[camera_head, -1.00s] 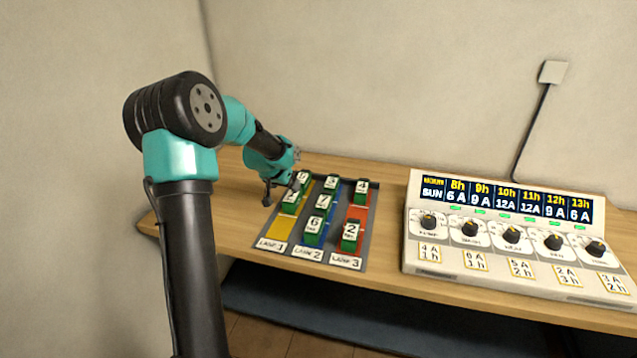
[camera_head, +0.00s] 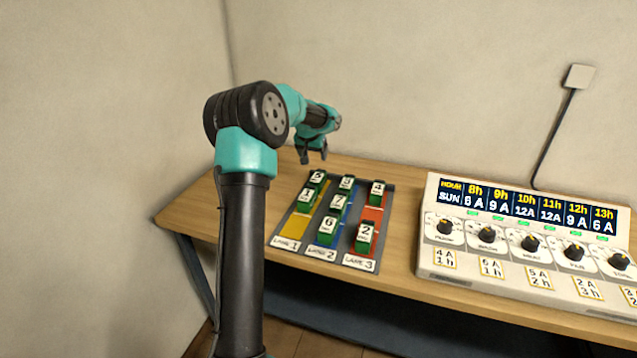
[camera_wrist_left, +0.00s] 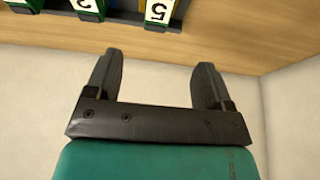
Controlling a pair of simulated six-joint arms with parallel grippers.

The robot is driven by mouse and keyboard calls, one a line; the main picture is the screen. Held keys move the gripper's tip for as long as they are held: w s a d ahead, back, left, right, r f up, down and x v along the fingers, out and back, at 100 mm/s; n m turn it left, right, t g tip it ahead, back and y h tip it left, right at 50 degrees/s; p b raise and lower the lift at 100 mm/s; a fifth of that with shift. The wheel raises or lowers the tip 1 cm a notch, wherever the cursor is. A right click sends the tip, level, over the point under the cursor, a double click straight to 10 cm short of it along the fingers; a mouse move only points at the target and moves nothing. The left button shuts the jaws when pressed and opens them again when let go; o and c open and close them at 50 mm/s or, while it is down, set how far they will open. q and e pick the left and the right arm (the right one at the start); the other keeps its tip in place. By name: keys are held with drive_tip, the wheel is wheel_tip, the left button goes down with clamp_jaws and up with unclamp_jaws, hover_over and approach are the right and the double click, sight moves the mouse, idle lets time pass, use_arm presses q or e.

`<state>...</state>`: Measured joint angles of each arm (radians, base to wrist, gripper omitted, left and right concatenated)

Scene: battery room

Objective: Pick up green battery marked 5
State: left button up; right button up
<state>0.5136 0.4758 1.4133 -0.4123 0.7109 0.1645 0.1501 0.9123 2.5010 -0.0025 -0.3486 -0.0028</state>
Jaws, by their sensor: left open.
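The green battery marked 5 (camera_head: 317,178) stands at the far end of lane 1 on the tray, behind the battery marked 1. In the left wrist view the battery marked 5 (camera_wrist_left: 159,14) shows at the top edge, partly cut off, beyond the fingers. My left gripper (camera_head: 312,158) is open and empty, above and just behind the battery marked 5, not touching it. Its two spread fingers (camera_wrist_left: 158,85) fill the middle of the left wrist view. My right gripper does not show.
Other green batteries share the tray (camera_head: 280,241): 1 (camera_head: 305,200), 3 (camera_head: 346,184), 7 (camera_head: 338,203), 6 (camera_head: 327,230), 4 (camera_head: 376,193) and 2 (camera_head: 364,238). A panel with dials (camera_head: 430,255) stands to the right. Bare wooden table (camera_head: 190,208) lies left of the tray.

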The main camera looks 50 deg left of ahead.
sight(318, 176)
use_arm(q)
drive_tip(key=x, duration=1)
drive_tip(key=shift+w+f, duration=0.2)
drive_tip(key=shift+f, duration=0.05)
drive_tip(key=shift+f, duration=0.15)
drive_tip(key=shift+x, duration=2.5)
drive_tip(key=shift+s+d, duration=0.1)
drive_tip(key=shift+d, duration=0.05)
drive_tip(key=shift+c, duration=0.4)
drive_tip(key=c, duration=1.3)
wheel_tip(318, 176, up, 10)
drive_tip(key=shift+r, duration=0.1)
